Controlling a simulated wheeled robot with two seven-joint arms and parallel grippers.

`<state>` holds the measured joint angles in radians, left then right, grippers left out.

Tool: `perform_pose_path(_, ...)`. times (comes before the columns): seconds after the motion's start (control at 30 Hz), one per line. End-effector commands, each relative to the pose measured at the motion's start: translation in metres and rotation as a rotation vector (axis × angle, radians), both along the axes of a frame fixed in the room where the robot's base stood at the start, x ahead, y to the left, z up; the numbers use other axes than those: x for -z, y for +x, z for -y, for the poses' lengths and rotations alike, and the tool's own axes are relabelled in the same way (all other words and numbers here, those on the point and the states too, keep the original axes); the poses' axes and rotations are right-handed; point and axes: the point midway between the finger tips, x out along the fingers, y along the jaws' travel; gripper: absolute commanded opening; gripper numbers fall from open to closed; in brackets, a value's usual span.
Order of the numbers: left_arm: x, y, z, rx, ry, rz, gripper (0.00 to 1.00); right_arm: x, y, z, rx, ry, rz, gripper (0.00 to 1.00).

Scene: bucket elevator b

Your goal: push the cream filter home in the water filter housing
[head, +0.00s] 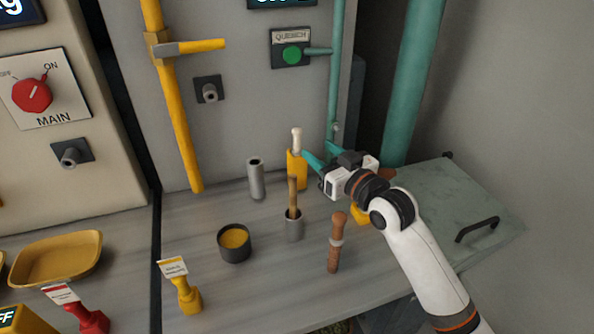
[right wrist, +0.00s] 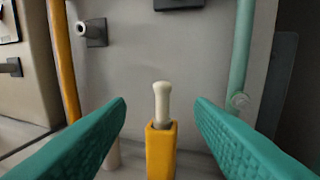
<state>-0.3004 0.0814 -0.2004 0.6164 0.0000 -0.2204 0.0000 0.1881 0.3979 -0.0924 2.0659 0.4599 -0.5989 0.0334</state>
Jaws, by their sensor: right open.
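The cream filter (head: 296,141) is a pale rod with a rounded knob on top. It stands upright in the yellow housing (head: 297,170), with a good length of it showing above the rim. In the right wrist view the filter (right wrist: 162,103) rises from the housing (right wrist: 161,150) in the middle of the picture. My right gripper (head: 316,148) is open and empty, just right of the filter in the head view. Its teal fingers point toward the filter, with a gap on both sides in the wrist view. My left gripper is out of view.
On the counter stand a grey cylinder (head: 256,180), a grey cup with a wooden stick (head: 294,225), a dark pot (head: 235,246) and a brown-handled tool (head: 336,245). A yellow pipe (head: 178,120) and a teal pipe (head: 336,70) run along the wall behind.

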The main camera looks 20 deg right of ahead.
Motion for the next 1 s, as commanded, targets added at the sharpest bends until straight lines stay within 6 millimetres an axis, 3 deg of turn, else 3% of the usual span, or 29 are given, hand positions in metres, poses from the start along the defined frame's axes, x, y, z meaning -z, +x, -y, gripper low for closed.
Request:
perform_pose_path(0.07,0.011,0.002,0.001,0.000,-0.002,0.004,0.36,0.011,0.001,0.000,0.000,0.000,0.001,0.48)
perform_pose_path(0.43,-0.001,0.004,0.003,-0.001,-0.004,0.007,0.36,0.007,0.053,-0.016,0.000,0.002,0.001,0.48)
perform_pose_path(0.67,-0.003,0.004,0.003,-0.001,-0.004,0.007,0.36,0.007,0.070,-0.020,0.000,0.000,0.000,0.48)
perform_pose_path(1.0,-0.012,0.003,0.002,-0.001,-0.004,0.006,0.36,0.002,0.112,-0.031,0.000,0.001,0.000,0.48)
